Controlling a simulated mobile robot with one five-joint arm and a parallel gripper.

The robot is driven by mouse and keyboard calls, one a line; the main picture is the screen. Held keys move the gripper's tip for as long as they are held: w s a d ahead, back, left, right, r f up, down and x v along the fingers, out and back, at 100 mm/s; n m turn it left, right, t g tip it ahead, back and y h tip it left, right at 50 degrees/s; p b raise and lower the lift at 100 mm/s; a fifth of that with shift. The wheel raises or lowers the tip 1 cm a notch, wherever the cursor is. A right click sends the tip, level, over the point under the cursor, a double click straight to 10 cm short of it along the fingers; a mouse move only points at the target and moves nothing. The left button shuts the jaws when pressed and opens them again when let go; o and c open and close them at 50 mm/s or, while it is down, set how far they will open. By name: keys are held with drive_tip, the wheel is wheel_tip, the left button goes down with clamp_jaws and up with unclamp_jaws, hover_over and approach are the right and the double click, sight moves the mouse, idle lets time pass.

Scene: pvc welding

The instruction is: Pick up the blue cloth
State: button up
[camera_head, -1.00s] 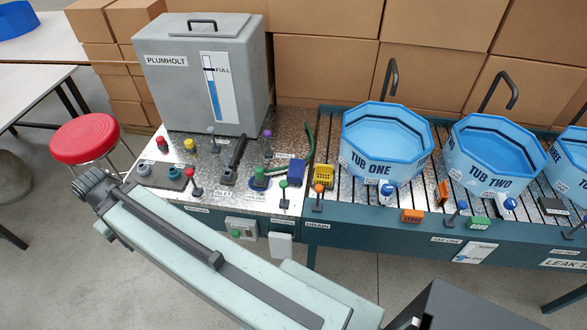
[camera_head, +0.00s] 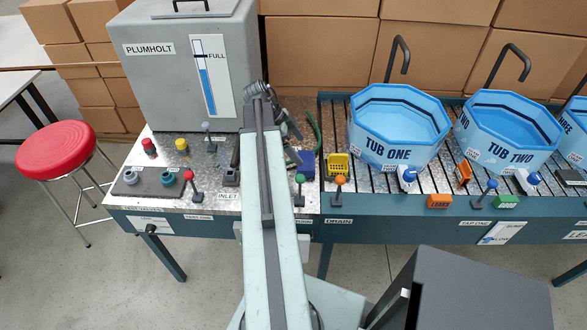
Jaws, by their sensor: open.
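The blue cloth (camera_head: 306,164) shows as a small dark blue patch on the speckled metal bench top, just left of the yellow gridded block. Its left part is hidden behind my arm and gripper. My gripper (camera_head: 293,156) is at the far end of my pale green arm, over the bench in front of the grey tank. It is open and appears just left of the cloth. I see nothing held in it. I cannot tell its exact height above the cloth.
The grey tank (camera_head: 187,70) stands behind, left of my arm. A green-knobbed lever (camera_head: 300,188) and an orange-knobbed lever (camera_head: 340,190) stand in front of the cloth. The yellow block (camera_head: 338,167) and Tub One (camera_head: 396,130) are to the right. A red stool (camera_head: 56,150) is left.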

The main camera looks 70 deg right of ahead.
sight(306, 160)
drive_tip(key=b+x, duration=0.4)
drive_tip(key=x, duration=0.1)
drive_tip(key=b+x, duration=0.2)
drive_tip(key=b, duration=0.1)
drive_tip(key=shift+w+a+f, duration=0.15)
drive_tip(key=shift+a+f, duration=0.05)
drive_tip(key=shift+f, duration=0.2)
drive_tip(key=shift+d, duration=0.1)
drive_tip(key=shift+r, duration=0.1)
drive_tip(key=c, duration=1.1)
wheel_tip(306, 160, up, 10)
drive_tip(key=p, duration=1)
drive_tip(key=shift+r, duration=0.1)
drive_tip(key=o, duration=0.7)
drive_tip(key=c, duration=0.5)
